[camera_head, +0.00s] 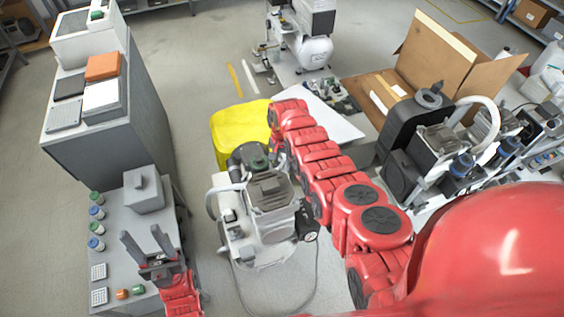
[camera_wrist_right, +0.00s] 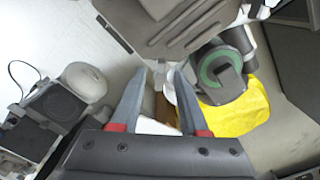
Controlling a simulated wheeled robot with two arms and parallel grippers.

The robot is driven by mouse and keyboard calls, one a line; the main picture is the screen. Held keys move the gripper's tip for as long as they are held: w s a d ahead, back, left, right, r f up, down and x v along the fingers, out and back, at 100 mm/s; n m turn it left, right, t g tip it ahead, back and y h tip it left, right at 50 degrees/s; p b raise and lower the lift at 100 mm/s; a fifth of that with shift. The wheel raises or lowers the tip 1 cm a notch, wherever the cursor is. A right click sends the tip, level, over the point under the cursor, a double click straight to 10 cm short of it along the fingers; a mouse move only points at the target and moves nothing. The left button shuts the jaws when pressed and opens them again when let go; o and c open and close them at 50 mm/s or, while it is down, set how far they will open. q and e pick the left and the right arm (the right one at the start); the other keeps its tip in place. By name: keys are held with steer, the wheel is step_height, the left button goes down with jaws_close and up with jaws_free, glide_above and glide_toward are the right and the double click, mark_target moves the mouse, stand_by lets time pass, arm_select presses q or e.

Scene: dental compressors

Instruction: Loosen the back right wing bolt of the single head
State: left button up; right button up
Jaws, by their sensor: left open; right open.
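The single head compressor (camera_head: 262,212) stands in the middle of the head view, with a grey finned head (camera_head: 268,190) on a white tank. The finned head also fills the top of the right wrist view (camera_wrist_right: 170,22). My right gripper (camera_wrist_right: 163,74) is open, its two fingers pointing at the edge of the head. A small pale part shows between the fingertips; I cannot tell whether it is the back right wing bolt. My left gripper (camera_head: 149,246) is open and empty, left of the compressor.
A black cylinder with a green ring (camera_wrist_right: 220,70) is close beside my right fingers. A yellow bin (camera_head: 232,128) stands behind the compressor. A grey bench (camera_head: 125,215) with jars is at left. Another compressor (camera_head: 440,145) and an open cardboard box (camera_head: 430,60) are at right.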

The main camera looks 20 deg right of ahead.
steer(key=shift+f, duration=0.15)
jaws_close()
